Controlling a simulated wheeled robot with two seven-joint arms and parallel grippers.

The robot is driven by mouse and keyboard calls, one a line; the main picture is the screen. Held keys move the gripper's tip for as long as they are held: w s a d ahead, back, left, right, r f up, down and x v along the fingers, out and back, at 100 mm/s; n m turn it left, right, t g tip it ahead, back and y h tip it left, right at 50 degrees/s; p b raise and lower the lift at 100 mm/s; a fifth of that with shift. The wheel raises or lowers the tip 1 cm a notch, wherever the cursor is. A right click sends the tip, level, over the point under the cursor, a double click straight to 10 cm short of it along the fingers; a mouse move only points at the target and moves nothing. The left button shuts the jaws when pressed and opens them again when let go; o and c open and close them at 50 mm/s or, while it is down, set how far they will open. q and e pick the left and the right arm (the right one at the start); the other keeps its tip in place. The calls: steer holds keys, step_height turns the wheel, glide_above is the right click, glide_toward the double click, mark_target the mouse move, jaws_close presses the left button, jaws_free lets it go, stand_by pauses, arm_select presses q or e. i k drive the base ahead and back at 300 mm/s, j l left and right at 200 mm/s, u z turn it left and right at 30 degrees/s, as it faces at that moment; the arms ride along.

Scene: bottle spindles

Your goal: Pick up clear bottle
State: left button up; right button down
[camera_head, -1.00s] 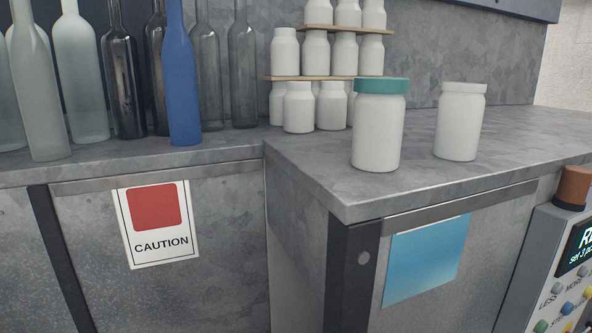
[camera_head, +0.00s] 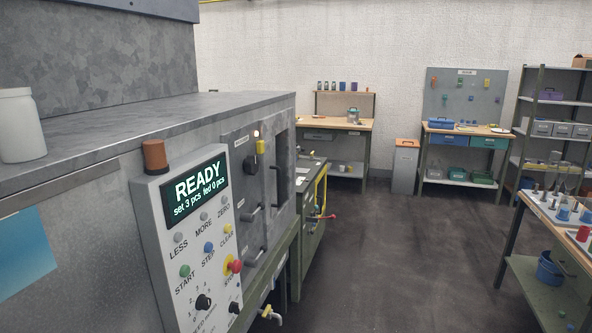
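No clear bottle can be made out at this moment; the bottle group is out of the view. A white jar with a white lid (camera_head: 20,125) stands on the grey metal counter (camera_head: 110,130) at the left edge, partly cut off. Several tiny containers (camera_head: 337,86) stand on a shelf above the far bench, too small to tell what they are. Neither of my grippers is in view.
A control panel (camera_head: 190,235) reads "READY, set 3 pcs, fed 0 pcs" on the machine's near side. Open floor (camera_head: 400,250) lies in the middle. Workbenches stand at the back (camera_head: 345,124) and right (camera_head: 540,270), with a shelf rack (camera_head: 560,120) at far right.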

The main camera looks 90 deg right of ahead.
mark_target(555, 158)
steer(key=z, duration=2.8)
steer(key=i+l+z, duration=0.1)
steer(key=z, duration=0.8)
steer(key=i+z, duration=0.1)
steer(key=z, duration=0.85)
steer(key=i, duration=0.9)
steer(key=i+j+z, duration=0.1)
steer(key=i, duration=0.75)
steer(key=i+j, duration=0.15)
steer(key=i, duration=0.75)
steer(key=i+l+u, duration=0.15)
steer(key=i+u, duration=0.25)
steer(key=i, duration=0.15)
steer(key=i+l+u, duration=0.25)
steer(key=i+u, duration=0.15)
steer(key=i, duration=0.1)
